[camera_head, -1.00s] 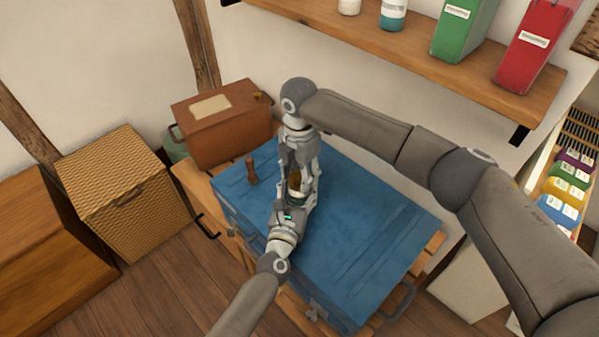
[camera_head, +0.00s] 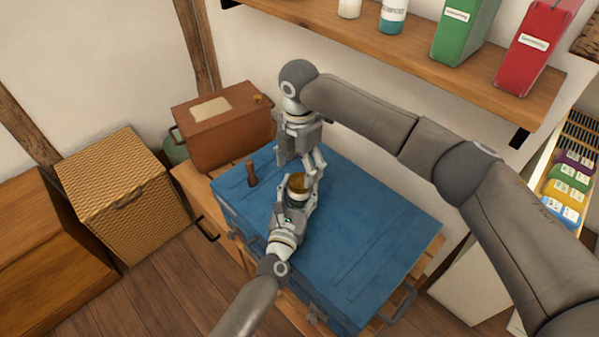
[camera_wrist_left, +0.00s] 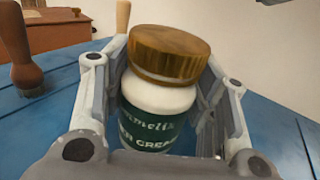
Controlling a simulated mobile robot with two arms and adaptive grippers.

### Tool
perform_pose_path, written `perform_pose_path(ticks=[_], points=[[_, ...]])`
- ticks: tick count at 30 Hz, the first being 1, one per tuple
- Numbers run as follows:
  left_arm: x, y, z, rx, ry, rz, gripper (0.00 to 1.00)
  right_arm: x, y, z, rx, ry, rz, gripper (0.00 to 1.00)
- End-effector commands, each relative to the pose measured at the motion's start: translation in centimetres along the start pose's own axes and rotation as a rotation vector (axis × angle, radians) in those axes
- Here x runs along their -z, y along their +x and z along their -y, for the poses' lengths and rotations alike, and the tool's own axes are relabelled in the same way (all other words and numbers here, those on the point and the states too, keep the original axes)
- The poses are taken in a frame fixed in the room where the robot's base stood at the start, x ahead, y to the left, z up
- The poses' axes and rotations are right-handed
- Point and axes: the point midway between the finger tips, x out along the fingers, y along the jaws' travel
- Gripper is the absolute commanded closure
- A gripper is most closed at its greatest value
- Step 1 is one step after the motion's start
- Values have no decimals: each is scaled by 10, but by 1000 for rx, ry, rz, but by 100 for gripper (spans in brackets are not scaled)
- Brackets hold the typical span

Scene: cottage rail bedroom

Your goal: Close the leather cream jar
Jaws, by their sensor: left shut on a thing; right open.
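The leather cream jar (camera_wrist_left: 160,105) is white with a dark green label and stands on the blue chest. Its brown-gold lid (camera_wrist_left: 169,53) sits on the jar's top and looks slightly tilted in the left wrist view; I cannot tell whether it is tight. The lid also shows in the head view (camera_head: 298,182). My left gripper (camera_head: 297,201) is shut on the jar's body, one finger on each side. My right gripper (camera_head: 302,166) is open, above and just behind the lid, with its fingers spread apart.
The blue chest top (camera_head: 370,230) is mostly clear. A wooden-handled tool (camera_head: 251,172) stands on it to the left. A brown box (camera_head: 222,127) is behind. A wicker box (camera_head: 122,192) is at left. A shelf (camera_head: 400,50) with bottles and binders overhangs the back.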

Motion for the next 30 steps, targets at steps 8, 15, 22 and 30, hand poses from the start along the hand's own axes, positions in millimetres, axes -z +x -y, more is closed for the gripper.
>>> perform_pose_path(ticks=[8,15,22,30], points=[[0,0,0,0,0,1,100,0,-4,0,1,1,0,31],[0,0,0,0,0,1,100,0,-4,0,1,0,0,6],[0,0,0,0,0,1,100,0,-4,0,1,0,0,6],[0,0,0,0,0,1,100,-1,-25,-1,-3,0,1,6]])
